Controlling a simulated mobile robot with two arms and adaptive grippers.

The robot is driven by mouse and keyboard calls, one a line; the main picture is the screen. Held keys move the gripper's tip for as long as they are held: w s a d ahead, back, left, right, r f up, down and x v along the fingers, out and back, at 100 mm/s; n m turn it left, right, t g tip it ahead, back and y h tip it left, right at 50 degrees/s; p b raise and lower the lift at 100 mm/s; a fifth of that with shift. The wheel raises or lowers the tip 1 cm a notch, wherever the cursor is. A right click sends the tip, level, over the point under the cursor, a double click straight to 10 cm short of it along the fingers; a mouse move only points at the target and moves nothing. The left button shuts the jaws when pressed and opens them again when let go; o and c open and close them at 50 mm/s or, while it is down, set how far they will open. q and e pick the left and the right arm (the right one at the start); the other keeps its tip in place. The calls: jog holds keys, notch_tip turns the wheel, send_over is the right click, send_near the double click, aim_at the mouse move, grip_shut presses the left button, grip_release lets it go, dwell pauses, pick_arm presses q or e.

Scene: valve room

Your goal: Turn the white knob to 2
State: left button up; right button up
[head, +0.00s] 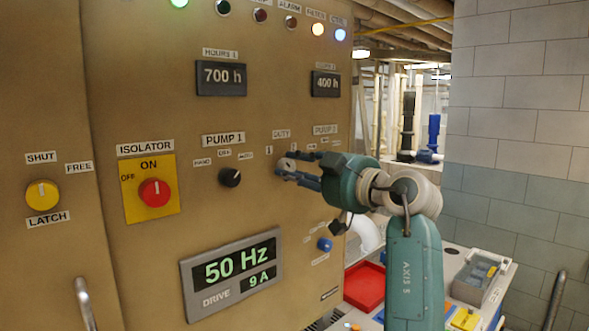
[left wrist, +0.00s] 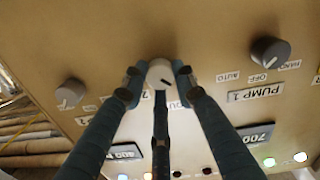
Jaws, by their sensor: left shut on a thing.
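The white knob (left wrist: 160,70) sits on the tan panel (head: 150,270) under the DUTY label, between the PUMP 1 and PUMP 2 labels. It also shows in the head view (head: 286,163), largely covered by the fingers. My left gripper (head: 284,169) is shut on the knob. In the left wrist view my left gripper (left wrist: 160,76) has a fingertip on each side of it. A dark pointer mark shows on the knob's face. My right gripper is not in view.
A black PUMP 1 knob (head: 230,177) and a red ISOLATOR knob (head: 154,192) are to the left. A yellow LATCH knob (head: 42,195) is at far left. A blue knob (head: 325,244) is below right. A drive display (head: 232,271) reads 50 Hz. A red tray (head: 364,287) lies lower right.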

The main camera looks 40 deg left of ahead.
pick_arm(q)
jog(key=shift+m, duration=0.3)
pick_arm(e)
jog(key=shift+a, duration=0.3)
pick_arm(q)
jog(key=shift+m, duration=0.6)
jog(key=shift+c, duration=0.2)
jog(key=m, duration=0.3)
jog(key=shift+r+p, duration=0.1)
jog(key=shift+p, duration=0.25)
jog(key=m, duration=0.3)
jog(key=shift+p, duration=0.35)
jog(key=m+p, duration=0.1)
jog(key=m, duration=0.3)
jog(key=shift+r+p, duration=0.1)
jog(key=shift+p, duration=0.25)
jog(key=m+p, duration=0.2)
jog(key=m, duration=0.3)
jog(key=shift+m+p, duration=0.3)
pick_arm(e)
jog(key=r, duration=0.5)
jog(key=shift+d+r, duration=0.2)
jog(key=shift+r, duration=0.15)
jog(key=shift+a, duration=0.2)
